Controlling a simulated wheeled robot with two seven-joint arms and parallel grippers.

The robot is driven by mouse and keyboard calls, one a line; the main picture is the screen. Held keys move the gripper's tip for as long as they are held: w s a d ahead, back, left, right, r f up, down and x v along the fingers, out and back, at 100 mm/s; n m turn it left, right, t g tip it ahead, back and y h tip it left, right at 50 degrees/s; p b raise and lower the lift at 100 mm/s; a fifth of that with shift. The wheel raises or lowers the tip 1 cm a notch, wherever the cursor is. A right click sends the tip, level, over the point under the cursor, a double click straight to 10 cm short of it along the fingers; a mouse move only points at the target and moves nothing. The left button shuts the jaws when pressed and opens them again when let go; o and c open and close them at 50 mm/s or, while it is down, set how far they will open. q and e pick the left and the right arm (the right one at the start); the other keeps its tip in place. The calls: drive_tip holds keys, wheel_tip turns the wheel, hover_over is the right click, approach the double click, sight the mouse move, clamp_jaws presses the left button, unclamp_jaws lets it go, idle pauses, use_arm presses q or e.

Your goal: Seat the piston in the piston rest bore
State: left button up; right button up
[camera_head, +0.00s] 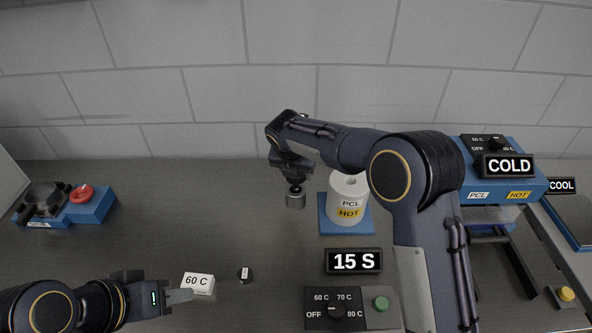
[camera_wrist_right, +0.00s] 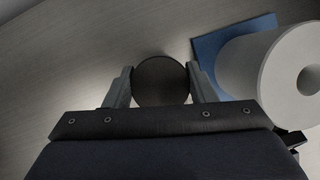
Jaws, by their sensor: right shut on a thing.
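My right gripper (camera_head: 295,180) is shut on the piston (camera_head: 296,200), a grey cylinder hanging upright below the fingers. In the right wrist view the piston's dark round top (camera_wrist_right: 160,82) sits between the two fingers (camera_wrist_right: 160,90). It is held left of the white cylinder (camera_head: 347,193), labelled PCL and HOT, with a hole in its top, apart from it. That cylinder also shows in the right wrist view (camera_wrist_right: 285,70). I cannot make out which part is the piston rest bore. My left gripper (camera_head: 186,297) is low at the left; its finger gap is unclear.
The white cylinder stands on a blue base (camera_head: 327,226). A 15 S display (camera_head: 354,261), a dial panel (camera_head: 318,315) and a blue machine (camera_head: 525,188) are right; a blue fixture (camera_head: 92,208) is left.

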drive_tip(key=shift+f, duration=0.55)
drive_tip(key=o, duration=1.1)
drive_tip(key=shift+r, duration=0.1)
